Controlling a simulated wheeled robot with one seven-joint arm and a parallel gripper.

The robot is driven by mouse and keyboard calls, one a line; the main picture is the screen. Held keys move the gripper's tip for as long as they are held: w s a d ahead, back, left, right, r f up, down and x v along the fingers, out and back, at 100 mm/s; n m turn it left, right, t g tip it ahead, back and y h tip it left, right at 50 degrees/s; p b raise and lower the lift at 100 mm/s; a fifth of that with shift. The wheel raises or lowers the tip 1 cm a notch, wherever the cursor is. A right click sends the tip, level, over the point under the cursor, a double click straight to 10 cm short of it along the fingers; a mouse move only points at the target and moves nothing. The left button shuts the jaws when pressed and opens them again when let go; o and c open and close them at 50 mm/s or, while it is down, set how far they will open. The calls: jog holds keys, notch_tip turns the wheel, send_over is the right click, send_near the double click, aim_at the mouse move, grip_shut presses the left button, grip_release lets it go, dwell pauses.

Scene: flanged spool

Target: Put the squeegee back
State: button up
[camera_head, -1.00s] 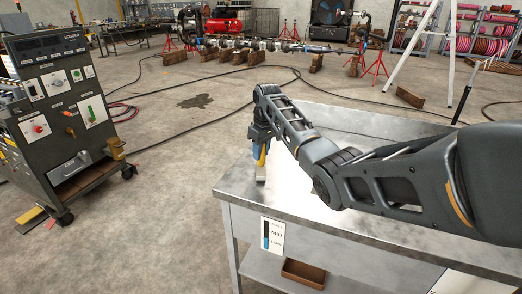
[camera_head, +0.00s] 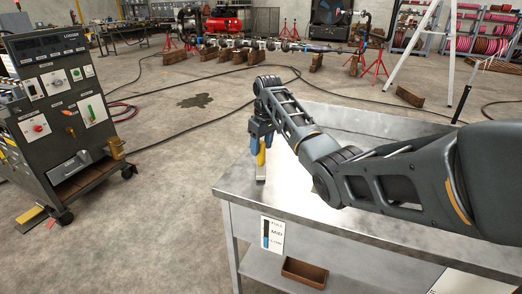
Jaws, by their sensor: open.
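My gripper (camera_head: 261,141), with blue fingers, points down over the left end of the metal table (camera_head: 330,224). It is open. A small tool with a yellow handle (camera_head: 261,158) and a pale lower part is at the table's left edge, directly below and between the fingers; it looks like the squeegee. The tool looks upright, with its pale end at the tabletop. The fingers hide its top, and I cannot tell whether they touch it.
A dark control cabinet on wheels (camera_head: 72,110) stands at the left, with bare floor between it and the table. A brown tray (camera_head: 304,272) sits on the table's lower shelf. A dark-handled pole (camera_head: 466,92) rises behind the table at right.

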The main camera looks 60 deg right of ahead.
jog(key=r, duration=0.6)
jog(key=s+r+b, duration=0.1)
jog(key=r, duration=0.3)
jog(key=shift+s+a, duration=0.1)
jog(key=shift+a, duration=0.1)
jog(key=shift+f, duration=0.1)
